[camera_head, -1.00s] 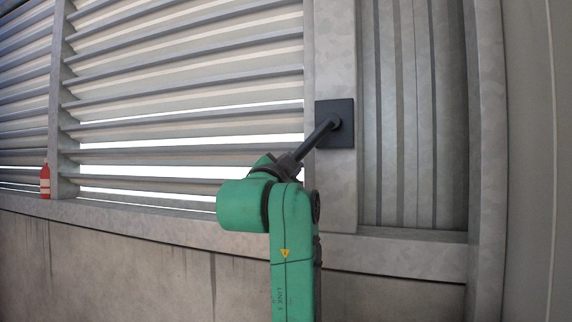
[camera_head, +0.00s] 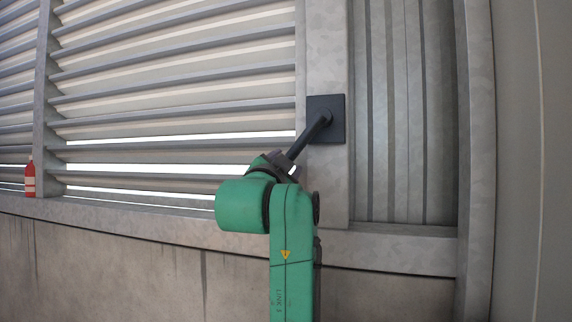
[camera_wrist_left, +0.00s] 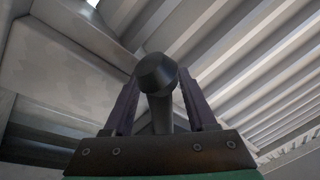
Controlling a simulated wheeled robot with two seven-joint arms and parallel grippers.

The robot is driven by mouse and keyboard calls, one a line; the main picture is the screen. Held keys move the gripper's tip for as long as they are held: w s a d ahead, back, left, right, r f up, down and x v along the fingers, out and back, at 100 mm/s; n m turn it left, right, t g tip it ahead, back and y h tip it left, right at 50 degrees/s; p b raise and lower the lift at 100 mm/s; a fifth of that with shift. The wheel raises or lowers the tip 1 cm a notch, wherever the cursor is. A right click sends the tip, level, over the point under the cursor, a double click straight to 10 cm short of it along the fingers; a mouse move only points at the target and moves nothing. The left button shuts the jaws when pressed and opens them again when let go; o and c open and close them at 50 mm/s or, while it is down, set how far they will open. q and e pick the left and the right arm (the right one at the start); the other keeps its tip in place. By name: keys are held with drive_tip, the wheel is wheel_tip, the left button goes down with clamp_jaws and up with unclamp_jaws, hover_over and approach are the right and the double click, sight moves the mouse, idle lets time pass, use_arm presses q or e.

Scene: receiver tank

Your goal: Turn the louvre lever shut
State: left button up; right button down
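The black louvre lever (camera_head: 312,135) slants down-left from its dark square plate (camera_head: 335,128) on the grey post. My left gripper (camera_head: 287,160) is at the lever's lower end, partly hidden by my green arm. In the left wrist view the lever's round knob (camera_wrist_left: 157,72) and shaft lie between the two fingers of my left gripper (camera_wrist_left: 158,90). The fingers are apart, one on each side, with gaps beside the shaft; contact cannot be told. The louvre slats (camera_head: 180,70) are tilted, with thin bright gaps in the lower rows. My right gripper is not in view.
The ledge (camera_head: 130,212) runs below the slats above a stained wall. A corrugated panel (camera_head: 405,120) and a grey column (camera_head: 478,160) stand right of the post.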

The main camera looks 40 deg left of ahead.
use_arm(q)
drive_tip(key=shift+s, duration=0.1)
drive_tip(key=b+v, duration=0.6)
drive_tip(key=v, duration=0.8)
drive_tip(key=shift+b, duration=0.35)
